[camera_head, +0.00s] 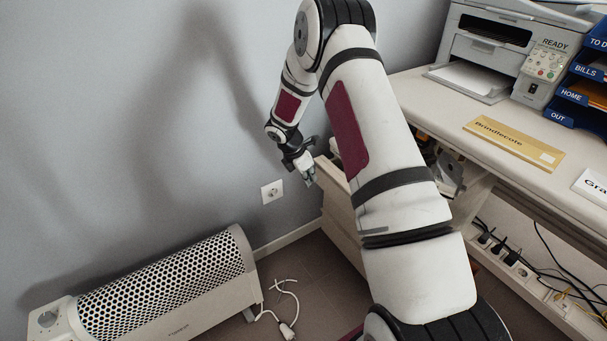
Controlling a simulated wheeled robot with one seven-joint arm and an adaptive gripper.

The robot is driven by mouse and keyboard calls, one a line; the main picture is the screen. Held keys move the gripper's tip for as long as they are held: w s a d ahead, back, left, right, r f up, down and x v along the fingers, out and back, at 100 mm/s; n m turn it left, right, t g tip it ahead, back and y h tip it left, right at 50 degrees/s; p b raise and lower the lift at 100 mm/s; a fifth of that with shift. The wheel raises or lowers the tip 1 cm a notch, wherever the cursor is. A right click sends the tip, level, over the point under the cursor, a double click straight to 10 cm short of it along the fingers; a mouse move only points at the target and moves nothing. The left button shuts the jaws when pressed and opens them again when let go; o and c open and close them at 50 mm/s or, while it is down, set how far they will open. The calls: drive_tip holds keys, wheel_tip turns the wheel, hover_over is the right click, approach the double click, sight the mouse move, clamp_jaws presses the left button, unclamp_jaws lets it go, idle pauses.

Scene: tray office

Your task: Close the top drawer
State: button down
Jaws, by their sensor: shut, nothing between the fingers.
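The top drawer (333,176) is a light wooden front under the desk. It stands out from the desk, beside the wall, and some items show inside it to the right of my arm. My arm hides most of the drawer. My gripper (311,183) is shut and empty. It points down at the drawer front's left end, close to its upper edge. I cannot tell whether it touches the front.
A printer (500,50), blue letter trays (572,95) and a yellow envelope (515,141) are on the desk (450,115). A heater (165,285) stands on the floor at left, with a loose white plug (287,330). A power strip (520,270) with cables lies under the desk.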

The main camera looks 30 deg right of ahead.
sight(333, 169)
drive_tip(key=shift+d+r+b, duration=0.15)
drive_tip(key=shift+d+b, duration=0.05)
drive_tip(key=shift+d, duration=0.7)
drive_tip(key=shift+d+r+b, duration=0.1)
drive_tip(key=shift+d+b, duration=0.1)
drive_tip(key=shift+d, duration=0.65)
drive_tip(key=d+p, duration=0.2)
drive_tip(key=d, duration=0.3)
drive_tip(key=shift+w+r+p, duration=0.1)
drive_tip(key=shift+p, duration=0.3)
drive_tip(key=shift+d, duration=0.25)
